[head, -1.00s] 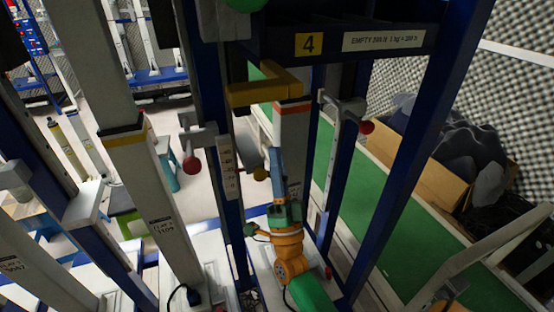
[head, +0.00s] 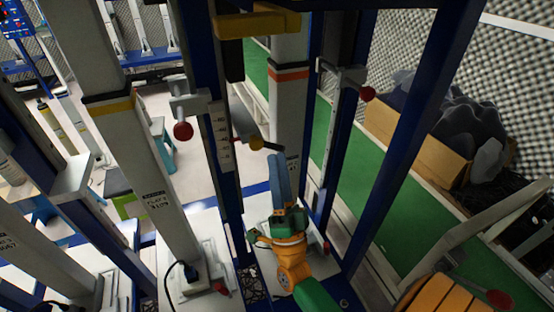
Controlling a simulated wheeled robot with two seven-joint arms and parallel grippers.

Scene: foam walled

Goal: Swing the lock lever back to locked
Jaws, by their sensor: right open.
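A short lever with a yellow ball knob (head: 256,143) sticks out beside the pale column (head: 290,105) with the orange band. Two levers with red ball knobs stand out from nearby posts, one at left (head: 183,131) and one at right (head: 367,93). I cannot tell from the picture which one is the lock lever. My right gripper (head: 280,156) is open, its blue fingers pointing up in front of the pale column. Its fingertips are just below and right of the yellow knob; contact cannot be told. It appears empty. My left gripper is not in view.
Blue uprights (head: 400,140) stand close on both sides. A yellow bracket (head: 257,23) crosses above the gripper. Another pale column (head: 145,170) leans at left. A green belt (head: 380,190) and a cardboard box (head: 425,140) are at right.

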